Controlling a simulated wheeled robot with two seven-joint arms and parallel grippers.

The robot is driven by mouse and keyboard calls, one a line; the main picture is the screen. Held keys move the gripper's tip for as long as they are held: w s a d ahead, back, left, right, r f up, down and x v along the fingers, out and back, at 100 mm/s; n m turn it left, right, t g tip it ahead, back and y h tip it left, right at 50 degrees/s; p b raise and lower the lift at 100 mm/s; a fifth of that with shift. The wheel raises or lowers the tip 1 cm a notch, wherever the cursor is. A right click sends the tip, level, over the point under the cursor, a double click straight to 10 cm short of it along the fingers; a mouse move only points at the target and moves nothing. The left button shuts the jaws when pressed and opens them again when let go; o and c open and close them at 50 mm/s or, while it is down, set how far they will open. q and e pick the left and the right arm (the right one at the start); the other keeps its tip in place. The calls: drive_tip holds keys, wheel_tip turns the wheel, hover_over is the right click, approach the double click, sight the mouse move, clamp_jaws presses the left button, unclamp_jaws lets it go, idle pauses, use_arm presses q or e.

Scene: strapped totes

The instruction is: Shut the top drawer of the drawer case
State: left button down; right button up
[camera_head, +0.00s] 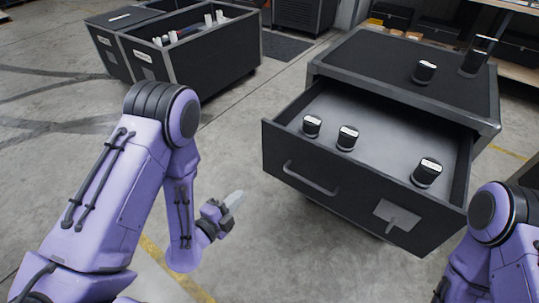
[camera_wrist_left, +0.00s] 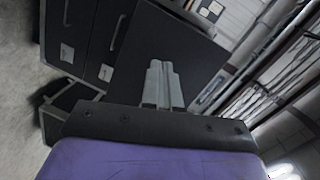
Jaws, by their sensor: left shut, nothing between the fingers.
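The black drawer case (camera_head: 385,70) stands at the right in the head view. Its top drawer (camera_head: 352,200) is pulled well out, with a bar handle (camera_head: 310,180) and a pale plate (camera_head: 398,214) on its front. Three small dark containers with white labels stand inside the drawer. My left gripper (camera_head: 238,197) is shut and empty, in front and to the left of the drawer front, apart from it. Its closed fingers show in the left wrist view (camera_wrist_left: 163,84), before dark panels. Part of my right arm shows at the lower right; its gripper is out of view.
A small container (camera_head: 424,72) and a taller one (camera_head: 477,57) stand on the case top. Open black totes (camera_head: 215,58) stand at the back left. A shelf with dark boxes (camera_head: 438,22) is at the back right. The floor left of the drawer is clear.

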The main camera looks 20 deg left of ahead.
use_arm(q)
wheel_tip(320, 180, up, 4)
drive_tip(key=w+m+t+h, duration=0.1)
drive_tip(key=m+h, duration=0.1)
drive_tip(key=m, duration=0.1)
drive_tip(key=m+p, duration=0.1)
drive_tip(key=p, duration=0.4)
approach(275, 151)
drive_tip(key=x, duration=0.6)
drive_tip(key=shift+w+d+r, duration=0.1)
drive_tip(key=shift+w, duration=0.05)
drive_tip(key=shift+w+d, duration=0.1)
drive_tip(key=shift+w, duration=0.15)
